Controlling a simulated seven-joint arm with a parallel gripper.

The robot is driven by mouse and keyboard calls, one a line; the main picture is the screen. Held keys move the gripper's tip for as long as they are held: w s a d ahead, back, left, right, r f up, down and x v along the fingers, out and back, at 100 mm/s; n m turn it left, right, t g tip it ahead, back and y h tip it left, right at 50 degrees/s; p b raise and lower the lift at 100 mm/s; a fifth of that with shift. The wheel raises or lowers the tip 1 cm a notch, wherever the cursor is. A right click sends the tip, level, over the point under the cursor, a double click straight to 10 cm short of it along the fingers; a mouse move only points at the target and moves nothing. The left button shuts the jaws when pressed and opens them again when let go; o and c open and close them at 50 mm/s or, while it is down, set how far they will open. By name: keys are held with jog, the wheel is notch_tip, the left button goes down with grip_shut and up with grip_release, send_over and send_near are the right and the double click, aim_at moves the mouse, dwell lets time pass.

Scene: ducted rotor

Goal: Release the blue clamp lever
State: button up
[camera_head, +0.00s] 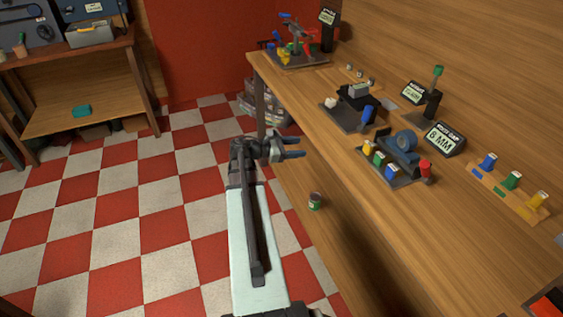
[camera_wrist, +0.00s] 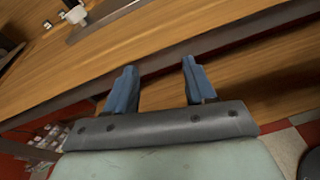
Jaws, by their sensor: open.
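Several blue parts show in the head view, and I cannot tell for sure which is the clamp lever. One blue handle (camera_head: 368,115) stands at the front right of a dark plate with a grey block. Another blue piece (camera_head: 391,172) sits in a row with yellow, green and red ones before a blue-grey wheel (camera_head: 402,142). My gripper (camera_head: 292,148) is open and empty, left of the bench's front edge and apart from all these parts. In the wrist view its two blue fingers (camera_wrist: 160,85) are spread, with the bench edge beyond; no blue lever shows there.
The wooden bench (camera_head: 440,215) runs along the right wall. A rack (camera_head: 508,185) with blue, green and yellow pieces lies at its right. A far fixture (camera_head: 297,50) holds coloured levers. A green can (camera_head: 315,201) stands below the bench top. The checkered floor at left is largely clear.

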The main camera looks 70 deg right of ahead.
aim_at(367, 116)
jog(key=w+a+f+t, duration=0.1)
jog(key=w+a+f, duration=0.2)
jog(key=w+f, duration=0.1)
jog(key=shift+a+f, duration=0.2)
jog(key=shift+f, duration=0.5)
jog(key=shift+t, duration=0.3)
jog(key=shift+c, duration=0.4)
jog(key=shift+s+d, duration=0.1)
jog(key=shift+s, duration=0.15)
jog(key=shift+c, duration=0.8)
jog(key=s+d+r+m, duration=0.1)
jog(key=s+d+r, duration=0.1)
jog(key=r, duration=0.1)
jog(key=s+d+r+m+g, duration=0.1)
jog(key=s+d+r, duration=0.1)
jog(key=r, duration=0.2)
jog(key=s+d+r+m+y, duration=0.1)
jog(key=s+d+r, duration=0.1)
jog(key=r, duration=0.2)
jog(key=shift+s+g, duration=0.2)
jog(key=shift+g, duration=0.1)
grip_shut()
notch_tip(367, 116, up, 8)
jog(key=s+d+m+g, duration=0.1)
jog(key=s+m+g, duration=0.15)
jog(key=m, duration=1.15)
jog(key=x, duration=1.4)
jog(key=shift+f, duration=0.3)
